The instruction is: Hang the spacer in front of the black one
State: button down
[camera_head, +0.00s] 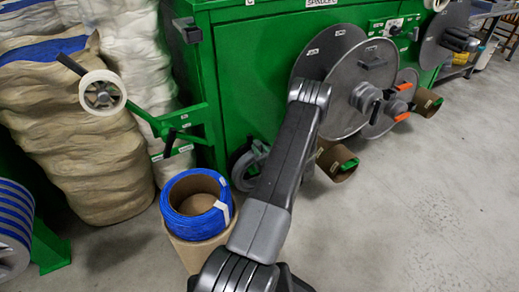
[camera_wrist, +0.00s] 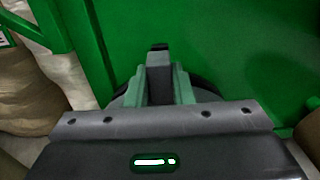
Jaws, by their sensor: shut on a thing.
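My gripper (camera_wrist: 159,85) is shut on a dark, narrow part between its greenish fingers in the wrist view. In the head view my arm hides the gripper. Another dark disc (camera_head: 440,35) is at the far right. I cannot tell which is the black one.
The green machine (camera_head: 245,70) fills the back. A blue cable coil (camera_head: 180,200) sits on a cardboard tube left of my arm. A white roll (camera_head: 103,92) is on a green bracket. Wrapped sacks (camera_head: 75,140) stand left. Cardboard tubes (camera_head: 335,160) project at right. Right floor is clear.

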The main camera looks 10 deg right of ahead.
jog(key=shift+f+b, duration=0.5)
jog(key=shift+b, duration=0.15)
dwell(0.4)
jog(key=shift+c, duration=2)
grip_release()
jog(key=shift+r+p, duration=0.85)
jog(key=shift+r, duration=1.65)
jog(key=shift+v, duration=1.55)
